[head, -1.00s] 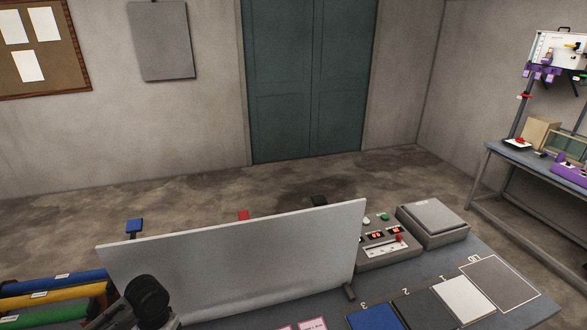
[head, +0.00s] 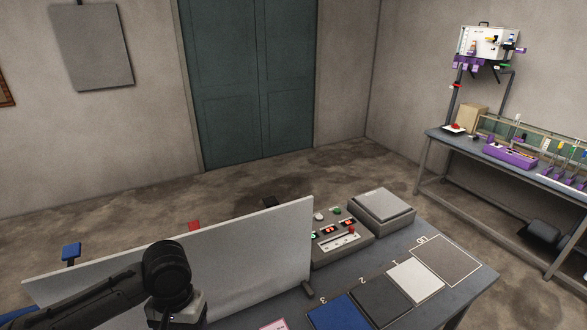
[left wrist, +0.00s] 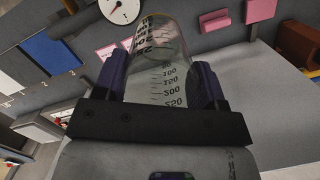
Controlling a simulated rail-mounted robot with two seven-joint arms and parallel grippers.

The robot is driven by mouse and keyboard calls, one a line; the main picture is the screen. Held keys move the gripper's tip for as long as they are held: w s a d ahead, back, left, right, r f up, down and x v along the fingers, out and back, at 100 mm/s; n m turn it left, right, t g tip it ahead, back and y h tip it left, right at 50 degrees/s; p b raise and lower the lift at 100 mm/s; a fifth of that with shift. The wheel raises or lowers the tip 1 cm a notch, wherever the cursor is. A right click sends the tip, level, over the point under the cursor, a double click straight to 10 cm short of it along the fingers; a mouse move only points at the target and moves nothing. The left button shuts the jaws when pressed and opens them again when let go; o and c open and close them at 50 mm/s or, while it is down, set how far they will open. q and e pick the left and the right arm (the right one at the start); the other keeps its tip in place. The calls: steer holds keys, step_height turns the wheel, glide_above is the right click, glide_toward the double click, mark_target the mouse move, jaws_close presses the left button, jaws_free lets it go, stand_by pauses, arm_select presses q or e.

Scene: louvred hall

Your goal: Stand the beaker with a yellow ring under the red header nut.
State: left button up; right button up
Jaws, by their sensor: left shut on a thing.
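In the left wrist view a clear glass beaker (left wrist: 162,70) with dark graduation marks stands between the two dark purple fingers of my left gripper (left wrist: 160,82), which is shut on it. The red header nut is too small to pick out surely. My right gripper is not in view.
A grey upright panel (head: 240,240) stands on the near bench, beside a control box (head: 340,240) and a grey scale-like block (head: 382,210). Coloured squares, including a blue one (head: 338,312), mark the bench top. The far bench (head: 440,142) holds a purple rack (head: 510,157). Floor separates the benches.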

arm_select(q)
steer(key=d+r, duration=0.1)
steer(key=s+r, duration=0.1)
steer(key=d+r, duration=0.1)
steer(key=r, duration=0.1)
steer(key=shift+s+d+r, duration=0.1)
steer(key=shift+s+d, duration=0.05)
steer(key=shift+d, duration=0.15)
steer(key=s+r+p, duration=0.9)
steer(key=r+p, duration=0.5)
steer(key=p, duration=0.3)
